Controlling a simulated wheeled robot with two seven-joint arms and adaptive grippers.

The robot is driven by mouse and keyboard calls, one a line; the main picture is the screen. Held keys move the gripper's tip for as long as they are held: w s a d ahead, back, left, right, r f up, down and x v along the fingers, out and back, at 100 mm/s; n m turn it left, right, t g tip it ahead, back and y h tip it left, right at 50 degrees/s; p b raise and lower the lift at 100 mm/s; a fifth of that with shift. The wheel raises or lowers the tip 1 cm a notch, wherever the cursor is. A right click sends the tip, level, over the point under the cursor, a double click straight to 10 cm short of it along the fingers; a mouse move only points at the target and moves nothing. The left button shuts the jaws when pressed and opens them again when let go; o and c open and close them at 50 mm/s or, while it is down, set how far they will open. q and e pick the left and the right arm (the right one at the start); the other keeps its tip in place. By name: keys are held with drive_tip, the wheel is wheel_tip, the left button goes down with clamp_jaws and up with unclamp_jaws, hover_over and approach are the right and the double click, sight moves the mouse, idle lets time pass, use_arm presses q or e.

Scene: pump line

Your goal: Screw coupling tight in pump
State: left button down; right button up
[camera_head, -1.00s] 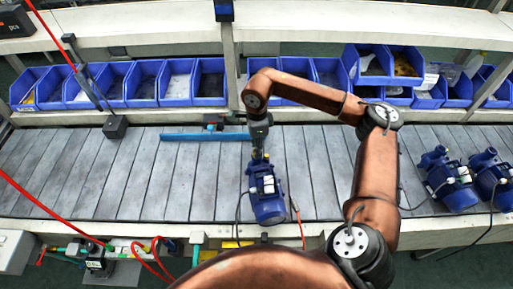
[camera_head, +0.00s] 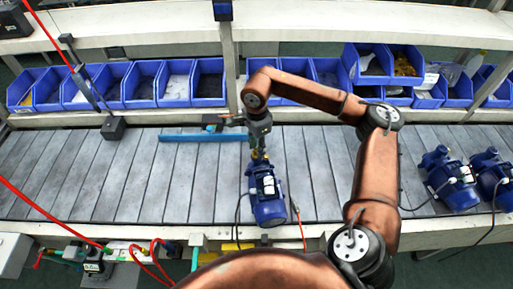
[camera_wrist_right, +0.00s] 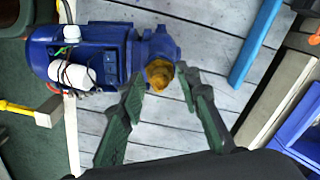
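The blue pump (camera_head: 267,197) lies on the slatted grey conveyor in front of me. A brass-coloured coupling (camera_wrist_right: 160,73) sits at the pump's end in the right wrist view. My right gripper (camera_head: 259,152) is above that end of the pump. In the right wrist view its two green-grey fingers (camera_wrist_right: 160,76) are spread, one on each side of the coupling, with small gaps showing. I cannot tell how far the coupling is screwed in. My left gripper is not in view.
Two more blue pumps (camera_head: 450,181) (camera_head: 492,176) stand at the right of the conveyor (camera_head: 110,175). A blue bar (camera_head: 200,137) lies behind the near pump. Blue bins (camera_head: 145,84) line the shelf at the back.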

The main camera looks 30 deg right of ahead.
drive_tip(key=n+b, duration=0.1)
drive_tip(key=n, duration=0.2)
drive_tip(key=shift+f, duration=0.1)
drive_tip(key=shift+c, duration=0.6)
clamp_jaws()
drive_tip(key=shift+m+p, duration=0.45)
drive_tip(key=shift+m, duration=1.15)
